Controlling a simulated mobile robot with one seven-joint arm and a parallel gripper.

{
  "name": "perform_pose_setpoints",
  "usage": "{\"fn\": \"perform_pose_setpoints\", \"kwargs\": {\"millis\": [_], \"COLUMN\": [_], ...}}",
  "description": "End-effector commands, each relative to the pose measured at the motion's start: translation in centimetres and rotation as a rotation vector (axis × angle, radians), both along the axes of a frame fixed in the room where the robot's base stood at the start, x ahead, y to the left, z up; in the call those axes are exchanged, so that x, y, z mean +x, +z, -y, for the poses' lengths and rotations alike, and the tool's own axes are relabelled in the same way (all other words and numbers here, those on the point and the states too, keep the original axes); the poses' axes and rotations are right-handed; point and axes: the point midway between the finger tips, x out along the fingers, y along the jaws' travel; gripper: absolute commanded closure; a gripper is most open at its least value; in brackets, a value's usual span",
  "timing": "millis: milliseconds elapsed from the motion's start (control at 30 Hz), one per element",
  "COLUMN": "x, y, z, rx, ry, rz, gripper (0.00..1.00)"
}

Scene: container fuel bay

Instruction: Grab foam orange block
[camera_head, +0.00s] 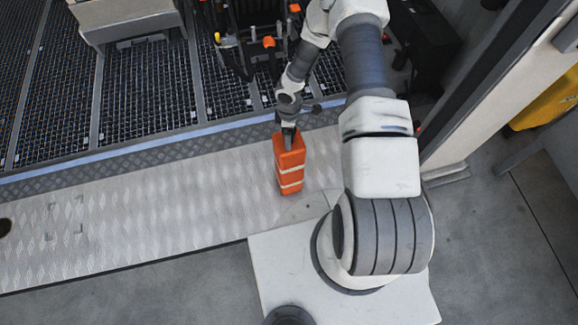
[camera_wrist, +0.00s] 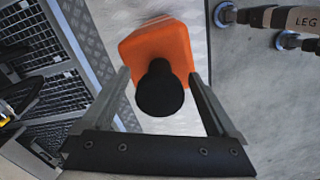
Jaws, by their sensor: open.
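The orange foam block (camera_head: 289,162) has pale bands across its side and is on the metal tread plate, just below my gripper (camera_head: 289,130) in the head view. In the wrist view the block's orange face (camera_wrist: 158,48) shows between and beyond the two fingers of my gripper (camera_wrist: 163,76). The fingers are spread apart on either side of it. A black rounded piece (camera_wrist: 160,90) covers the middle of the orange face; I cannot tell what it belongs to. Whether either finger touches the block is not clear.
The metal tread plate (camera_head: 140,215) is mostly bare to the left. Dark grating (camera_head: 145,85) lies behind it. Dark machinery with orange parts (camera_head: 262,40) stands beyond my gripper. A doorway frame (camera_head: 480,95) and a yellow object (camera_head: 545,103) are at the right.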

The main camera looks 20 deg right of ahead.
Motion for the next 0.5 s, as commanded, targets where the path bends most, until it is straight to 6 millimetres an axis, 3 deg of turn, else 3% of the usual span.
{"fn": "perform_pose_setpoints", "kwargs": {"millis": [67,500], "x": [0.01,0.01], "y": [0.06,0.09], "z": [0.01,0.03], "rx": [0.0,0.0], "ry": [0.0,0.0], "rz": [0.0,0.0], "gripper": [0.08,0.87]}}
